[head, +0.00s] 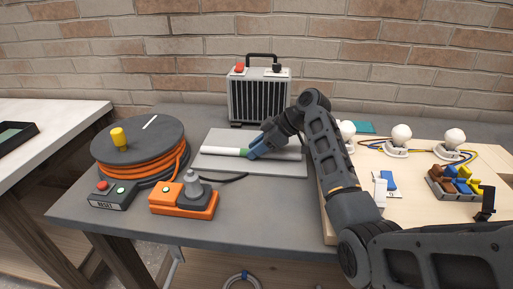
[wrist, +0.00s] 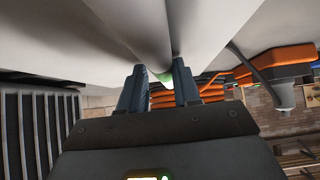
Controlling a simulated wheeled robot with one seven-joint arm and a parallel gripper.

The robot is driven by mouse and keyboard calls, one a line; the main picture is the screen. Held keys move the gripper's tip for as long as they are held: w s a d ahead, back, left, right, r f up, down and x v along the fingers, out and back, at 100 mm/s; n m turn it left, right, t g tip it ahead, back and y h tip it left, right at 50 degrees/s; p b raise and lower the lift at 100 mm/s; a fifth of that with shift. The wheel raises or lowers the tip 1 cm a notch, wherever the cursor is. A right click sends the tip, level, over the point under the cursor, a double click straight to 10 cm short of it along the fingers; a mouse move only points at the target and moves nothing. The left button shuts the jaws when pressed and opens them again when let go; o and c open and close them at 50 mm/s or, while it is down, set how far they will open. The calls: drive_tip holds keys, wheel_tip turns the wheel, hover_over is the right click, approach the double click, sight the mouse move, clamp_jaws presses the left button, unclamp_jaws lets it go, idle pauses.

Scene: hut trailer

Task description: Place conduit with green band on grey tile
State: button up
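The white conduit (head: 222,151) with a green band (head: 244,152) lies lengthwise across the grey tile (head: 247,167) in the head view. I cannot tell whether it rests on the tile or is held just above it. My gripper (head: 258,150) comes down from the right, its blue-grey fingers just right of the green band. In the wrist view my gripper (wrist: 159,75) has a finger on each side of the conduit (wrist: 140,30), with almost no gap showing. The green band (wrist: 165,77) shows between the fingertips. Part of the conduit is hidden behind my fingers.
A reel with orange cable (head: 140,145) stands left of the tile. An orange socket box (head: 184,202) and a button box (head: 113,194) are in front. A heater (head: 259,97) stands behind. A wooden board (head: 408,165) with lamps and connectors lies to the right.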

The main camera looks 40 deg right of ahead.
drive_tip(key=shift+s+a+f, duration=0.25)
drive_tip(key=shift+a+f, duration=0.05)
drive_tip(key=shift+f, duration=0.3)
drive_tip(key=shift+r, duration=0.2)
drive_tip(key=p+v, duration=0.2)
drive_tip(key=v, duration=0.1)
drive_tip(key=p+v, duration=0.2)
drive_tip(key=v, duration=0.2)
drive_tip(key=p+v, duration=0.3)
drive_tip(key=v, duration=0.1)
drive_tip(key=shift+w+d+r, duration=0.1)
drive_tip(key=shift+w+r, duration=0.15)
drive_tip(key=shift+r, duration=0.25)
drive_tip(key=shift+s+d+r, duration=0.25)
drive_tip(key=shift+s+r, duration=0.1)
drive_tip(key=shift+r, duration=0.05)
